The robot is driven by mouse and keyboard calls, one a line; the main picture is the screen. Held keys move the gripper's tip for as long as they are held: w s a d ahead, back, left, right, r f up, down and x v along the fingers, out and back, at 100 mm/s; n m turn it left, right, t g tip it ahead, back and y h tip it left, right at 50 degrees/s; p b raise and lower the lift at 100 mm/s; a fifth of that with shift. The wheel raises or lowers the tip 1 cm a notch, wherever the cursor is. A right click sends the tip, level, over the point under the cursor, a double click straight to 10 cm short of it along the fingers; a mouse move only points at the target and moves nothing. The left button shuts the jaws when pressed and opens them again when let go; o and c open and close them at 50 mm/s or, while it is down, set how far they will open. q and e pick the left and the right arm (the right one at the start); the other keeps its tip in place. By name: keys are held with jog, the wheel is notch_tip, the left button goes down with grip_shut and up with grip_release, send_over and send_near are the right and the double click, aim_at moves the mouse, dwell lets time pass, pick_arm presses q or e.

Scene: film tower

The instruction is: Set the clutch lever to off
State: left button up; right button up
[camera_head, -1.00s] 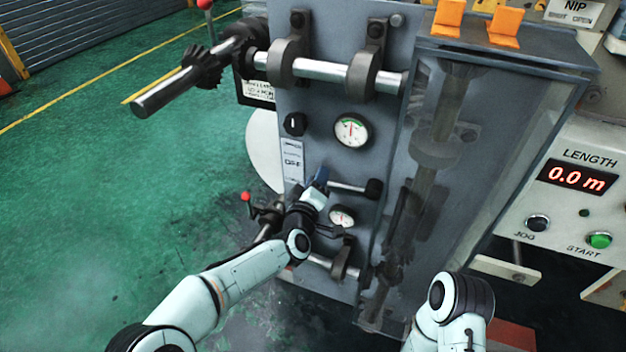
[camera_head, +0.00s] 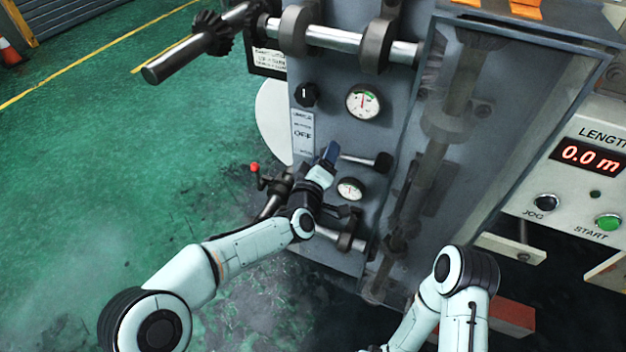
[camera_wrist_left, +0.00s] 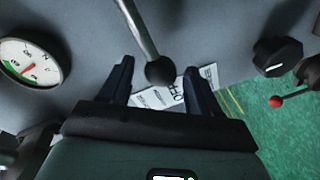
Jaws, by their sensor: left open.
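The clutch lever, a metal rod (camera_head: 357,158) on a dark hub, juts left across the grey panel in the head view. In the left wrist view the rod (camera_wrist_left: 138,28) comes down from the top and ends in a dark ball knob (camera_wrist_left: 160,72). My left gripper (camera_head: 331,153) is at the lever's left end. Its two fingers stand open on either side of the knob in the wrist view (camera_wrist_left: 160,66); I cannot tell whether they touch it. The label plate with OFF (camera_head: 303,135) is left of the lever. My right gripper is out of view.
A small gauge (camera_head: 350,189) sits just below the lever; a larger gauge (camera_head: 363,102) and a black dial (camera_head: 305,95) are above. A red-knobbed lever (camera_head: 254,168) is at lower left. A clear guard (camera_head: 470,150) stands to the right. Green floor lies left.

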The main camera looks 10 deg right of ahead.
pick_arm(q)
jog(key=f+p+v, duration=0.1)
jog(key=v, duration=1)
jog(key=shift+r, duration=0.45)
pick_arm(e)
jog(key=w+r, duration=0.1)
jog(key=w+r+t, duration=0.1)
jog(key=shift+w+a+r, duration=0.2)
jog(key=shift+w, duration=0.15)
